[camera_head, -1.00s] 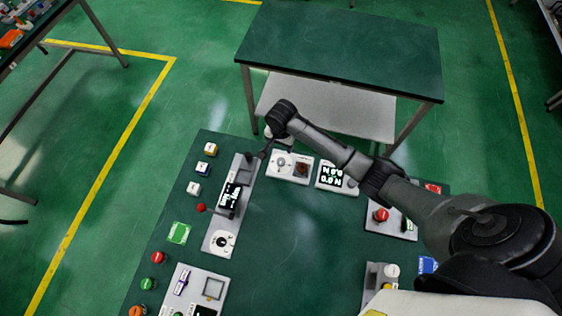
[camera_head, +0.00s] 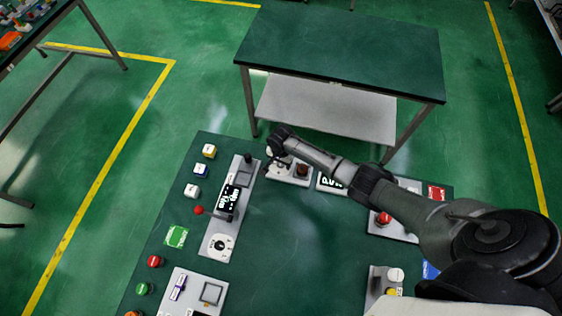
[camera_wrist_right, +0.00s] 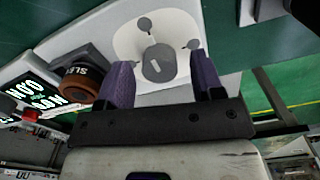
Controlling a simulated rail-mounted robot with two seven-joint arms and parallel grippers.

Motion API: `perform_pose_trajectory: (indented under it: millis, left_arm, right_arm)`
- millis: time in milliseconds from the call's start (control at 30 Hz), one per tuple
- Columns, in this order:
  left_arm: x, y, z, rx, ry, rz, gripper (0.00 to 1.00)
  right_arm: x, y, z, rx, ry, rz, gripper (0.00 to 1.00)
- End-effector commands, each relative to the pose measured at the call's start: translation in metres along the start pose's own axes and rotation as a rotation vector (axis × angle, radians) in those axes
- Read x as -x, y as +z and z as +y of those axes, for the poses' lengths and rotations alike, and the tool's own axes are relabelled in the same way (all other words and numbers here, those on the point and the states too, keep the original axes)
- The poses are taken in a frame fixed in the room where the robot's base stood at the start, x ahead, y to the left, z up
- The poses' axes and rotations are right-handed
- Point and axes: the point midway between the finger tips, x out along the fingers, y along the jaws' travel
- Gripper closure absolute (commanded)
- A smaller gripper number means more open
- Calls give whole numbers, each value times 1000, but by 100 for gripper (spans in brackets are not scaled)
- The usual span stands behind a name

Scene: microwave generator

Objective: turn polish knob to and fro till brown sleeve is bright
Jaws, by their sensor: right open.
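The polish knob (camera_wrist_right: 158,63) is a grey disc with a pale pointer mark on a white dial plate (camera_wrist_right: 127,42) in the right wrist view. My right gripper (camera_wrist_right: 163,80) is open, its purple fingers apart on either side of the knob's near edge; contact cannot be told. The brown sleeve (camera_wrist_right: 84,84) sits left of the left finger in a dark holder, dark brown with a lettered band. In the head view the sleeve (camera_head: 303,170) stands right of my right gripper (camera_head: 272,162), which hides most of the knob. My left gripper is out of view.
A lit display (camera_wrist_right: 34,88) stands beyond the sleeve, and my arm partly covers it in the head view. A grey panel with a display (camera_head: 229,199) lies to the left. The table middle (camera_head: 285,245) is clear.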

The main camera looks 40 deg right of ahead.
Motion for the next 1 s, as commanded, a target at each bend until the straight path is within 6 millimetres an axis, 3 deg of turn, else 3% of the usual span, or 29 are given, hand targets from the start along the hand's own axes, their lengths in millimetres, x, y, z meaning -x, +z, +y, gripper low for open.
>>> perform_pose_trajectory:
  millis: [400, 900, 1000]
  left_arm:
    - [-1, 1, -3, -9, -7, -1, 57]
    - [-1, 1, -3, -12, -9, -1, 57]
    - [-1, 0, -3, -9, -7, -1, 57]
  right_arm:
    - [-5, 0, 0, 0, -1, 0, 39]
    - [-5, 0, 0, 0, 0, 0, 86]
    - [-5, 0, 0, 1, 0, 0, 88]
